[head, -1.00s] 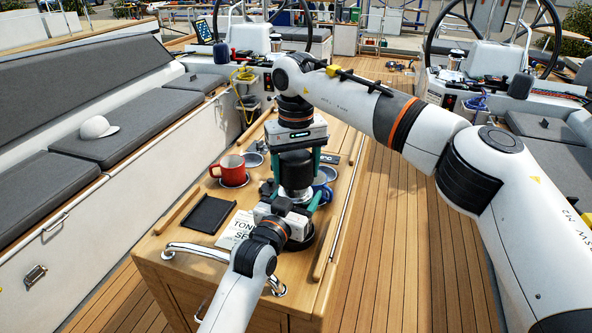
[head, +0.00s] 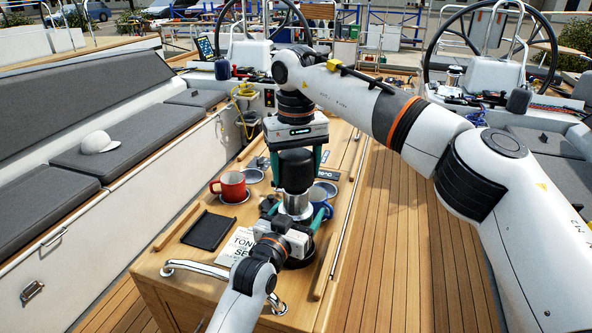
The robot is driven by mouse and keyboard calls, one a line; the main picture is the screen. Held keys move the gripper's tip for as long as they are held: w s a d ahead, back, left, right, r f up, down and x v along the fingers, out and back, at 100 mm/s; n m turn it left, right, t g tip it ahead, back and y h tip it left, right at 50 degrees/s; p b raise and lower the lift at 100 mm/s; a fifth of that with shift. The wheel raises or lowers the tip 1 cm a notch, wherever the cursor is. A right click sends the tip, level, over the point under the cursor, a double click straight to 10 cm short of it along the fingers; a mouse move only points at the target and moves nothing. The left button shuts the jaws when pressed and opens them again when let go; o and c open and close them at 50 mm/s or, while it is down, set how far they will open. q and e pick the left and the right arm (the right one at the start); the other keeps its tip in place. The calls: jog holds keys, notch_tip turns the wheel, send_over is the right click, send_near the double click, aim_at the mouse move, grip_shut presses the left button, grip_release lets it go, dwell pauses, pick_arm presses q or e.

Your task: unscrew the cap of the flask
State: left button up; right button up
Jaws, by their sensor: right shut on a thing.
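The flask (head: 295,207) stands upright near the front of the wooden table, with its steel body showing below a black cap (head: 296,172). My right gripper (head: 296,158) comes from above, its teal fingers on both sides of the cap, shut on it. I cannot tell whether the cap is free of the body. My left gripper (head: 293,222) is low at the flask from the front, with a teal finger at the right side of the body. Its other finger is mostly hidden, so its grip is unclear.
A red mug (head: 231,185) stands left of the flask, a blue mug (head: 321,211) close on its right. A black tray (head: 209,231) and a printed sheet (head: 238,243) lie at front left. A steel rail (head: 215,270) runs along the table's front edge.

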pick_arm(q)
jog(key=shift+o, duration=1.2)
